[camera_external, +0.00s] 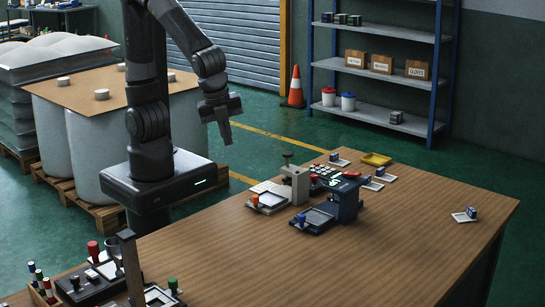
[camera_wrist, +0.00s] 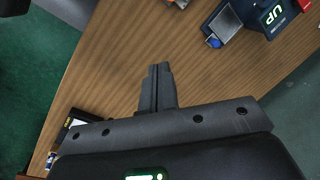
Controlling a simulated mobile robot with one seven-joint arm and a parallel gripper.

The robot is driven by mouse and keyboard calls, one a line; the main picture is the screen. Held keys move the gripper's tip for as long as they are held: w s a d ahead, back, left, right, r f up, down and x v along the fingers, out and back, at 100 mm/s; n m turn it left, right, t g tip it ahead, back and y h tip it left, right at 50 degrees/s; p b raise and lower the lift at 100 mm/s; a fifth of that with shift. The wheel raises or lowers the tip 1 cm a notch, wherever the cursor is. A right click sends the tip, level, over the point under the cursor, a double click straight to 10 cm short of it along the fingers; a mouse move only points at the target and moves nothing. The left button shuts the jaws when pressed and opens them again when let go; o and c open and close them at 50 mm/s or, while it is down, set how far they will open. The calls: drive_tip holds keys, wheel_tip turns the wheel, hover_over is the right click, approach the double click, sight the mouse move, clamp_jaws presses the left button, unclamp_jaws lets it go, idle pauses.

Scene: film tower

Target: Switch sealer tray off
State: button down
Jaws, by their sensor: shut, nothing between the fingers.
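My gripper (camera_external: 226,138) is shut and empty, raised in the air to the left of the table's two middle machines. In the wrist view its closed fingers (camera_wrist: 159,72) point over bare tabletop. A dark blue machine (camera_external: 346,200) has a flat tray (camera_external: 318,217) and a blue knob (camera_external: 301,218). In the wrist view its green display (camera_wrist: 274,15) reads "UP", and its blue knob (camera_wrist: 214,42) shows. A beige machine (camera_external: 298,183) beside it has a tray (camera_external: 271,199) and an orange knob (camera_external: 253,200). I cannot tell which machine is the sealer.
The wooden table (camera_external: 410,235) has wide clear areas. More devices with a red knob (camera_external: 75,283) and a green knob (camera_external: 172,283) stand at the front left. A yellow tray (camera_external: 376,159) and small blocks on white plates (camera_external: 466,215) lie towards the back and right.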

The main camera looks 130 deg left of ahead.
drive_tip(key=w+f+m+g+y, duration=0.1)
drive_tip(key=w+f+m, duration=0.4)
drive_tip(key=f, duration=0.6)
drive_tip(key=shift+a+g+y, duration=0.3)
drive_tip(key=shift+a+g, duration=0.1)
drive_tip(key=shift+g, duration=0.5)
drive_tip(key=shift+w, duration=0.1)
drive_tip(key=x, duration=0.9)
drive_tip(key=shift+a+f, duration=0.15)
drive_tip(key=shift+f, duration=0.2)
drive_tip(key=a, duration=0.1)
drive_tip(key=s+a, duration=0.1)
drive_tip(key=a, duration=0.1)
drive_tip(key=shift+s+f, duration=0.1)
drive_tip(key=shift+s, duration=0.2)
drive_tip(key=shift+s+a, duration=0.2)
drive_tip(key=shift+a, duration=0.1)
approach(273, 198)
drive_tip(key=x, duration=0.4)
drive_tip(key=shift+f, duration=0.45)
